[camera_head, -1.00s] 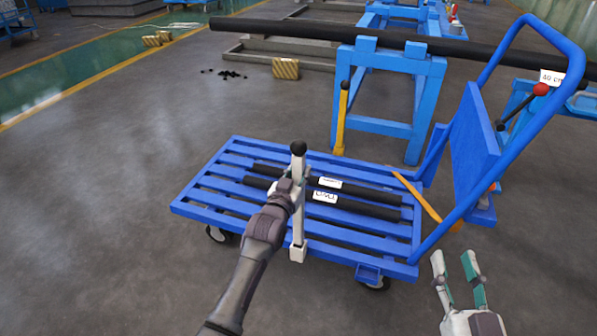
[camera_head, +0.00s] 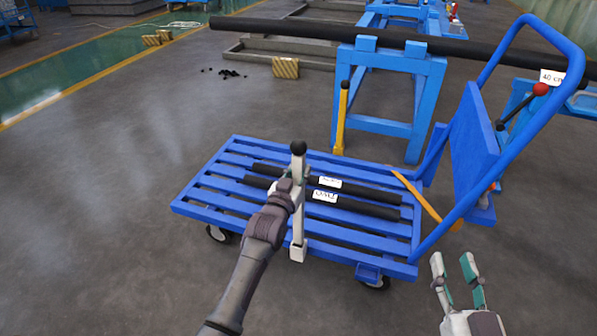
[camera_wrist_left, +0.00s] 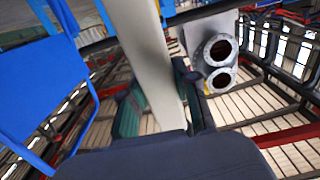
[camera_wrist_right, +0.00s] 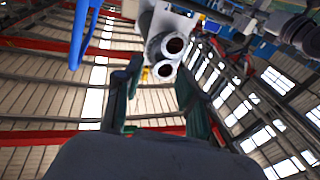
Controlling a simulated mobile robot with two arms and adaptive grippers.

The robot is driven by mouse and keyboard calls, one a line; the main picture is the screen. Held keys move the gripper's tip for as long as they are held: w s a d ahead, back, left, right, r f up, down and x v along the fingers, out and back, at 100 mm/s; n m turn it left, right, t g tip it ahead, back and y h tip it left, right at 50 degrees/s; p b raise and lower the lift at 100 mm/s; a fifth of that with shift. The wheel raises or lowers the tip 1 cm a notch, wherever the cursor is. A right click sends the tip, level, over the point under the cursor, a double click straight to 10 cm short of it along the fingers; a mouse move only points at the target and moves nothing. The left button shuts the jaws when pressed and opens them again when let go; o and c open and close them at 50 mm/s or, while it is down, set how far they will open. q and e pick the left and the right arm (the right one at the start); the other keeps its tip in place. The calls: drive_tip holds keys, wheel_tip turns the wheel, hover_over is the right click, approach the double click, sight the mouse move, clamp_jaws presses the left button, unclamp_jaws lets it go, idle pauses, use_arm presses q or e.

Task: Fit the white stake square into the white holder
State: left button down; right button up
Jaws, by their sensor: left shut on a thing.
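The white stake (camera_head: 298,217) stands upright at the cart's near edge, with a black ball on top. My left gripper (camera_head: 298,180) is shut on its upper part. The stake also crosses the left wrist view (camera_wrist_left: 147,55) between the fingers. The white holder (camera_head: 298,253) is a small block on the cart's near side rail. The stake's lower end meets the holder in the head view; I cannot tell how deep it sits. My right gripper (camera_head: 456,268) is open and empty, to the right of the cart's near corner. Its fingers also show apart in the right wrist view (camera_wrist_right: 156,98).
The blue slatted cart (camera_head: 222,195) carries two black bars (camera_head: 372,209) with white labels. Its blue handle (camera_head: 497,65) rises at the right. A yellow post (camera_head: 341,118) with a black tip stands at the far edge.

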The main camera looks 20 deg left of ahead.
use_arm(q)
drive_tip(key=shift+r, duration=0.1)
use_arm(e)
drive_tip(key=shift+s+d+f+g+h, duration=0.15)
drive_tip(key=shift+f+g, duration=0.15)
drive_tip(key=shift+f, duration=0.35)
drive_tip(key=shift+w+d+f+g+h, duration=0.15)
drive_tip(key=shift+f+g, duration=0.15)
drive_tip(key=shift+f, duration=0.3)
drive_tip(key=shift+s, duration=0.1)
drive_tip(key=shift+a+r, duration=0.1)
use_arm(q)
drive_tip(key=shift+f, duration=0.25)
use_arm(e)
drive_tip(key=shift+a+r+t, duration=0.15)
drive_tip(key=shift+r+t, duration=0.25)
drive_tip(key=shift+r, duration=0.5)
use_arm(q)
drive_tip(key=shift+f, duration=0.35)
use_arm(e)
drive_tip(key=shift+a+r+t+y, duration=0.1)
drive_tip(key=shift+r+t+y, duration=0.3)
drive_tip(key=shift+r+t, duration=0.15)
use_arm(q)
drive_tip(key=shift+f+b, duration=0.55)
drive_tip(key=shift+f, duration=0.1)
use_arm(e)
drive_tip(key=shift+s+a+r+t, duration=0.15)
drive_tip(key=shift+r+t, duration=0.9)
drive_tip(key=shift+r, duration=0.6)
